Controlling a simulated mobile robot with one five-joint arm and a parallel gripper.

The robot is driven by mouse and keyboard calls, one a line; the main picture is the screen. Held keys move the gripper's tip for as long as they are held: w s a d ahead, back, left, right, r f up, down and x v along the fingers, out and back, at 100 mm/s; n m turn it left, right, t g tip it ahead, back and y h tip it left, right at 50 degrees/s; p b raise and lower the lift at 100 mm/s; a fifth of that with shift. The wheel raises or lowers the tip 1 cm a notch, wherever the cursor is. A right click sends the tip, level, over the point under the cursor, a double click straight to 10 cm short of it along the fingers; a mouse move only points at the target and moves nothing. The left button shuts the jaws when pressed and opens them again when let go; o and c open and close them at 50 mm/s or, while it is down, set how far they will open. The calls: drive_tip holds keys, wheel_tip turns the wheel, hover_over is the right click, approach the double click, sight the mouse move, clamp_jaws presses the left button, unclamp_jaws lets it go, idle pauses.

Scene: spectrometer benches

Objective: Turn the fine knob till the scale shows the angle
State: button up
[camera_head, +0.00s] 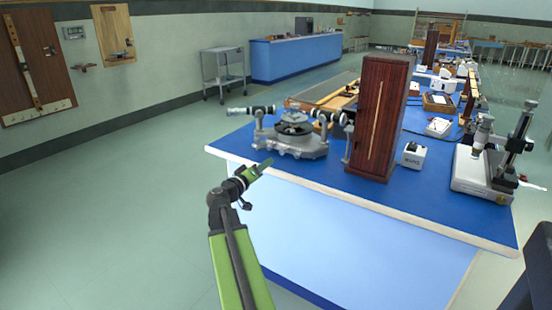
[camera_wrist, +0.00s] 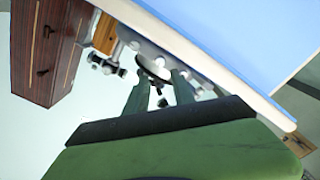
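The spectrometer (camera_head: 298,130) stands near the left corner of the blue bench top, with a grey base, a round dark-centred table and horizontal tubes. Its fine knob and scale are too small to make out in the head view. My gripper (camera_head: 266,163) is in front of the bench edge, just short of the spectrometer base. In the wrist view my gripper (camera_wrist: 160,85) shows two fingers apart, with a gap between them. Part of the spectrometer (camera_wrist: 153,68), with a dark disc, shows beyond the fingertips. I cannot tell whether a finger touches it.
A tall dark wooden box (camera_head: 379,115) stands right of the spectrometer; it also shows in the wrist view (camera_wrist: 50,50). A small white box (camera_head: 414,155) and a microscope-like instrument (camera_head: 488,165) are farther right. The floor left of the bench (camera_head: 110,200) is clear.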

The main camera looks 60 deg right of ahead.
sight(281, 153)
drive_tip(key=d, duration=1)
drive_tip(key=shift+d, duration=0.15)
clamp_jaws()
